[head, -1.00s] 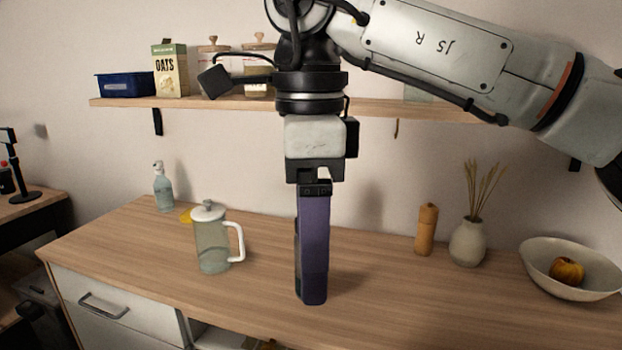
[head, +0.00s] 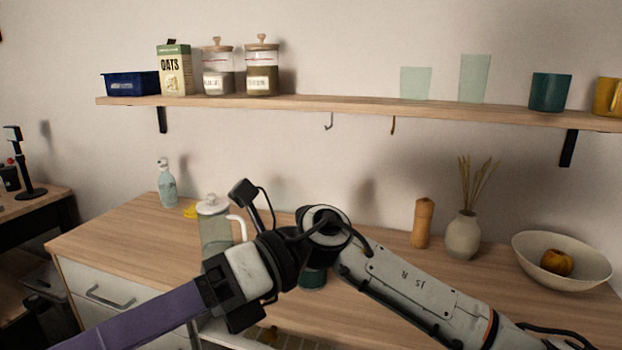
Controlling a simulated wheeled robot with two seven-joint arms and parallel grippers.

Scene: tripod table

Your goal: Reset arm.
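My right arm (head: 420,295), marked "JS R", comes in from the lower right and bends in front of the counter. My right gripper (head: 140,322) points to the lower left, its long purple finger running out of the bottom edge. The fingertips are cut off and only one side shows, so I cannot tell whether it is open or shut. No held object is visible. My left gripper is out of view. A dark teal object (head: 312,279) stands on the counter, mostly hidden behind the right arm's wrist.
The counter (head: 120,238) holds a glass pitcher (head: 214,232) partly behind my wrist, a soap bottle (head: 166,186), a pepper mill (head: 422,223), a vase (head: 463,236) and a bowl (head: 530,260) with fruit. A shelf (head: 350,107) with jars and cups is above.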

